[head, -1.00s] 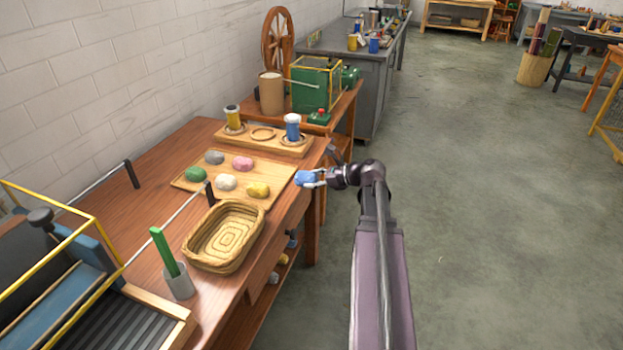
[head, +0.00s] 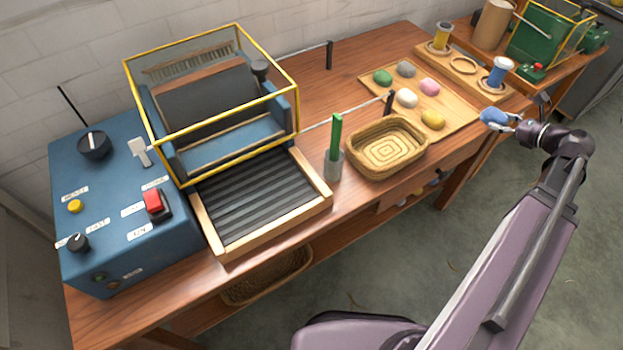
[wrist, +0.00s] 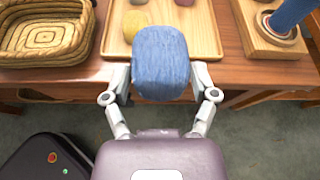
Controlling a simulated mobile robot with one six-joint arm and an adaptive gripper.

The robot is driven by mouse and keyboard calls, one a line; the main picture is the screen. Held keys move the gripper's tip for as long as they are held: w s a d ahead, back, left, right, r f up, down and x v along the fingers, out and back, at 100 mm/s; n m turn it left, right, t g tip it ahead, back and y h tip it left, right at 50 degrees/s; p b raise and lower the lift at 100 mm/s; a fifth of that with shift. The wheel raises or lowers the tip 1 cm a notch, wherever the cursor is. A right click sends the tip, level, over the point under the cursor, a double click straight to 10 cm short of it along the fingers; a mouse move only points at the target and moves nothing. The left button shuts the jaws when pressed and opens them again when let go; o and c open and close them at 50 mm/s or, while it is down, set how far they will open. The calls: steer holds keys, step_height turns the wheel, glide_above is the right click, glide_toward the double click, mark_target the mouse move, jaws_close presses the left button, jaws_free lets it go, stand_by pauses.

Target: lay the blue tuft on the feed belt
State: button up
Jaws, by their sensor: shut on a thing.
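The blue tuft (wrist: 160,65) is held between the fingers of my gripper (wrist: 160,85) in the wrist view. In the head view the blue tuft (head: 493,117) and my gripper (head: 508,122) are off the table's right front edge, beside the wooden tray. The feed belt (head: 262,198) is a dark ribbed surface in a pale wooden frame, at the front of the blue carding machine (head: 225,148). Nothing lies on the belt. My gripper is well to the right of it.
A wicker basket (head: 362,168) and a grey cup (head: 333,168) with a green stick stand between belt and tray. The wooden tray (head: 455,118) holds several coloured tufts. A yellow guard frame (head: 160,152) stands behind the belt, and a blue control box (head: 120,225) to its left.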

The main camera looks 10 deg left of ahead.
mark_target(505, 118)
step_height(505, 118, up, 14)
steer(key=p, duration=1.2)
steer(key=shift+f, duration=0.15)
